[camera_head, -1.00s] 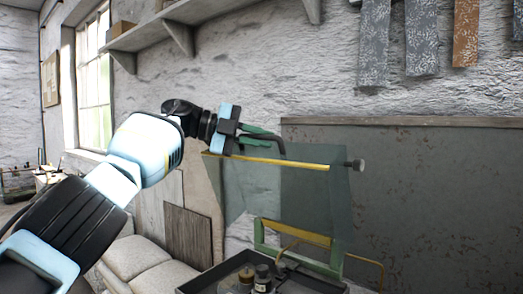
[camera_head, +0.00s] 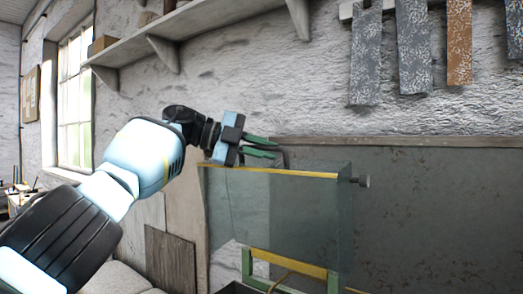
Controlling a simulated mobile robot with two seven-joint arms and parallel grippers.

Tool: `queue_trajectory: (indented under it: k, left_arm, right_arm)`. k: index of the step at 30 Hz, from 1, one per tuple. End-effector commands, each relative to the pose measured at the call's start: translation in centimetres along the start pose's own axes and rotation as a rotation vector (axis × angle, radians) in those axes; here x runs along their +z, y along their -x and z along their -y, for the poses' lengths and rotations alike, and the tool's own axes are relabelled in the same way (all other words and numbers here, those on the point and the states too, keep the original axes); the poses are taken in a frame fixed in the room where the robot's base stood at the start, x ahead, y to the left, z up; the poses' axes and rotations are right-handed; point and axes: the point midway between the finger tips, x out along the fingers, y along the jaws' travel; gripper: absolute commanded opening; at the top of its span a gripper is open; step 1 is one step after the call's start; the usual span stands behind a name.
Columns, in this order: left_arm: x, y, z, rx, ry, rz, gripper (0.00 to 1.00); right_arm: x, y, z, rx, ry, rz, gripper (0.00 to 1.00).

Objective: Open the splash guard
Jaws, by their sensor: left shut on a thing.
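The splash guard (camera_head: 275,205) is a clear, bluish panel with a yellow strip along its top edge and a dark knob at its upper right end. It stands upright above a green and yellow frame (camera_head: 290,264). My left gripper (camera_head: 276,148), with green fingers, reaches in from the left at the guard's top edge. It is shut on a dark grey bent piece there, which looks like the guard's handle; the fingers partly hide the grip. My right gripper is out of view.
A grey board (camera_head: 440,215) with a wooden top rail stands behind the guard. A shelf (camera_head: 200,38) on brackets runs along the wall above my left arm. Patterned strips (camera_head: 415,60) hang at the upper right. A brown panel (camera_head: 170,262) leans at the lower left.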

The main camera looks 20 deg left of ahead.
Motion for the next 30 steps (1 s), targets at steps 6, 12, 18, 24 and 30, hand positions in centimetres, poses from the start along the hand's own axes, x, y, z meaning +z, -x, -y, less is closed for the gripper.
queue_trajectory:
  k: [6, 12, 18, 24, 30]
  left_arm:
    - [0.0, 0.1, 0.1, -0.003, 0.001, 0.003, 0.17]
    - [0.0, 0.1, 0.1, -0.001, 0.000, 0.002, 0.34]
    - [0.1, 0.0, -0.1, 0.001, 0.000, 0.001, 0.34]
    - [0.1, 0.7, 0.0, 0.001, 0.000, 0.002, 0.34]
    - [-0.1, 3.2, 0.2, -0.002, -0.004, 0.004, 0.34]
  right_arm:
    - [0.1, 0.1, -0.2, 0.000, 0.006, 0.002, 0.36]
    - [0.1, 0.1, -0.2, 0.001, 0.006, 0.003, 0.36]
    - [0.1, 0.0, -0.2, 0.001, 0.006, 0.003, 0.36]
    - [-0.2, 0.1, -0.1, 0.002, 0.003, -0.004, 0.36]
    - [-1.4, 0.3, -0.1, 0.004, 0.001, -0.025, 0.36]
